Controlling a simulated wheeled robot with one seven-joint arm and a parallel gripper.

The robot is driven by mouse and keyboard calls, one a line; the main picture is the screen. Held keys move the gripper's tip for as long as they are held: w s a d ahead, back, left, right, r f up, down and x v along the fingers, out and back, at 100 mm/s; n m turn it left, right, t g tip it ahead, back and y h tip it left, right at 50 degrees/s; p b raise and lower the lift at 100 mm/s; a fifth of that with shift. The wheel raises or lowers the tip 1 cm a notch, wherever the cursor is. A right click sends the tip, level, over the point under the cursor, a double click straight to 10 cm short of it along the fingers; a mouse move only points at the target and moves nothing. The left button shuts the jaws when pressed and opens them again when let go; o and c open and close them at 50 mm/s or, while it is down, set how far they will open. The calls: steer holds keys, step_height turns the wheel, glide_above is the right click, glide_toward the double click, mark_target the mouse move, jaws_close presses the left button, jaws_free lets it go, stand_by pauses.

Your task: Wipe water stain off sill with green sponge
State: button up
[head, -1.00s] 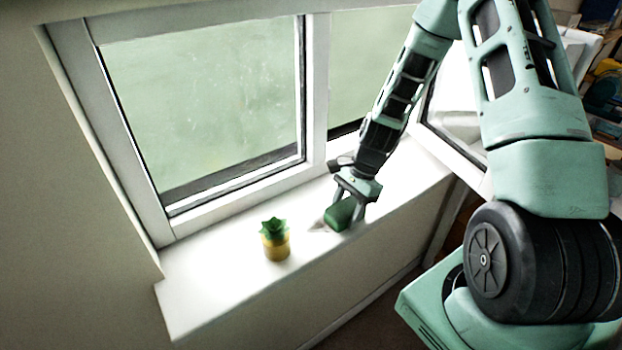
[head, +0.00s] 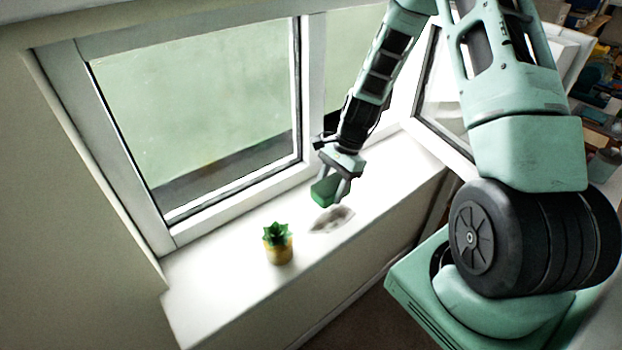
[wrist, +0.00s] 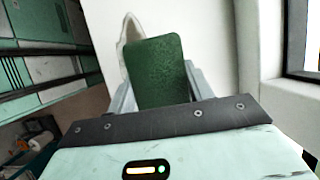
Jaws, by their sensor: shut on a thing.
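My gripper (head: 336,190) is shut on the green sponge (head: 323,191) over the white sill (head: 225,285). The wrist view shows the sponge (wrist: 157,72) between the two fingers. The water stain (head: 332,219) is a greyish, irregular patch on the sill, just below and right of the sponge in the head view. Part of the stain (wrist: 129,32) shows past the sponge's upper left edge in the wrist view; the rest is hidden there. The sponge seems a little above the sill, but I cannot tell the gap surely.
A small green plant in a yellow pot (head: 278,246) stands on the sill, left of the stain. The closed window (head: 200,110) runs behind the sill, and an open window sash (head: 440,100) is at the right. The sill's left end is clear.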

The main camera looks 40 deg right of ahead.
steer(key=shift+r+p, duration=1.45)
steer(key=shift+r, duration=0.6)
